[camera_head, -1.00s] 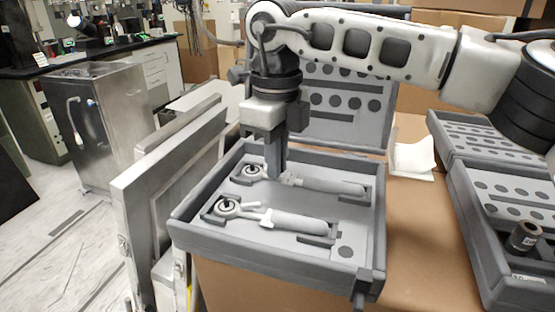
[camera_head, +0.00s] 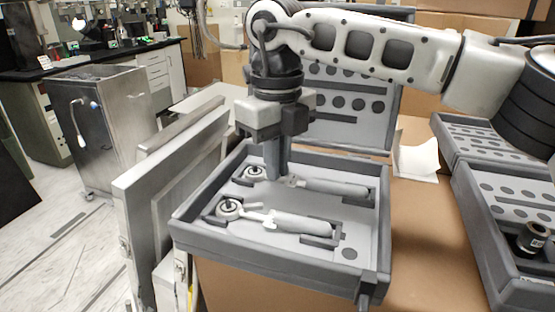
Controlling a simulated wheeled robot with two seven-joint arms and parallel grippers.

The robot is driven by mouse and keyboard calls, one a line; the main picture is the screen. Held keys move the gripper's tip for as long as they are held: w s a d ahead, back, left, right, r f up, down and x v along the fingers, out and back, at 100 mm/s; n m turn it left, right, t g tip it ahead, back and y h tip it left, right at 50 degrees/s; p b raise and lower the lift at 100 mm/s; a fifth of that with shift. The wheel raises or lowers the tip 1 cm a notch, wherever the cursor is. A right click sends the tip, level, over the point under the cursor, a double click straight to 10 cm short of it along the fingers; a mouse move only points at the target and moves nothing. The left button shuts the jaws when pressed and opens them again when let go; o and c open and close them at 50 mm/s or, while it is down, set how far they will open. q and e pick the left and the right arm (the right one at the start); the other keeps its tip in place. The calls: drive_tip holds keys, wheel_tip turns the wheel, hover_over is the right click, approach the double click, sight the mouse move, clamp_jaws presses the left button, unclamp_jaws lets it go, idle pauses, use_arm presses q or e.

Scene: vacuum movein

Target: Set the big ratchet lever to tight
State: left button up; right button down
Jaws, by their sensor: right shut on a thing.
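A grey tray (camera_head: 195,233) holds two ratchets with round heads and pale grey handles. The far ratchet (camera_head: 335,187) lies in the back slot, and the near ratchet (camera_head: 300,224) lies in front of it with a small white lever (camera_head: 256,207) by its head. I cannot tell for sure which is the big one. My right gripper (camera_head: 277,176) points straight down at the far ratchet, between its round head and its handle. It is shut on what seems to be that ratchet's lever, which the fingers mostly hide. My left gripper is out of view.
The tray's upright perforated panel (camera_head: 345,130) stands behind my right gripper. More grey trays (camera_head: 492,143) are at the right, with a dark socket (camera_head: 531,238) in the nearer one. White panels (camera_head: 150,200) stand close at the left. Brown table surface (camera_head: 425,230) is clear between the trays.

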drive_tip(key=c, duration=1.6)
unclamp_jaws()
drive_tip(key=shift+o, duration=0.2)
drive_tip(key=shift+r, duration=0.1)
wheel_tip(320, 180, up, 16)
drive_tip(key=p, duration=0.2)
